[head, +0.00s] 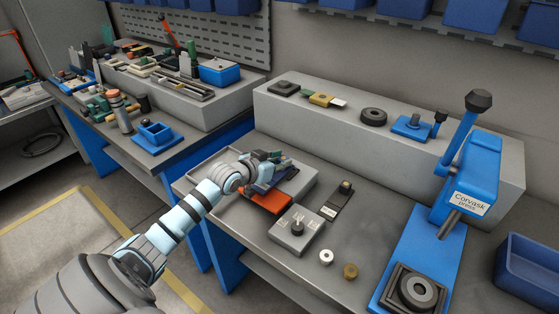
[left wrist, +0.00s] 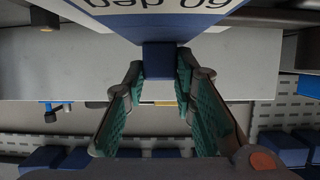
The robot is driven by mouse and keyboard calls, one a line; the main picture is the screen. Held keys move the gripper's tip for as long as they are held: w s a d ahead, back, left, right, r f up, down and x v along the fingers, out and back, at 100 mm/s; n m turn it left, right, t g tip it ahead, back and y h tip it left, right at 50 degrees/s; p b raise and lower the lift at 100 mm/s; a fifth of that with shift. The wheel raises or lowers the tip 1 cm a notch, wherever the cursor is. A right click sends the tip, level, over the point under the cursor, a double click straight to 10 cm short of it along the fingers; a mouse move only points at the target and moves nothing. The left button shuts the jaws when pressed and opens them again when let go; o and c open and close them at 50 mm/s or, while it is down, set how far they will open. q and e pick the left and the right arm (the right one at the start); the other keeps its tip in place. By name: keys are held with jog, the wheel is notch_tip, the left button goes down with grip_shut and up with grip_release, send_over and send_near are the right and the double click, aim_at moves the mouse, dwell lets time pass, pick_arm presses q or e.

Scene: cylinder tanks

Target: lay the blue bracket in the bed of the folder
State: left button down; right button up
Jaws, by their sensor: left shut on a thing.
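My left gripper (head: 268,160) reaches in from the left over the front bench and is shut on a dark blue piece, which I take to be the blue bracket (head: 263,181). In the left wrist view the bracket's narrow block (left wrist: 159,60) sits between the teal finger pads (left wrist: 160,85). A wider blue part crosses above it, in front of a white label with partly cut-off lettering. Below the gripper is a low grey unit with an orange plate (head: 268,202), apparently the folder (head: 303,182). The arm and gripper hide part of it; I cannot tell whether the bracket touches it. My right gripper is not in view.
The blue press (head: 462,190) stands at the right, and a raised grey ledge (head: 330,128) runs behind.

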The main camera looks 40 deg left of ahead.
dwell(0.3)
pick_arm(q)
jog(key=shift+f+b, duration=0.35)
jog(key=shift+f, duration=0.45)
dwell(0.3)
jog(key=c, duration=1.2)
grip_release()
jog(key=shift+c, duration=0.2)
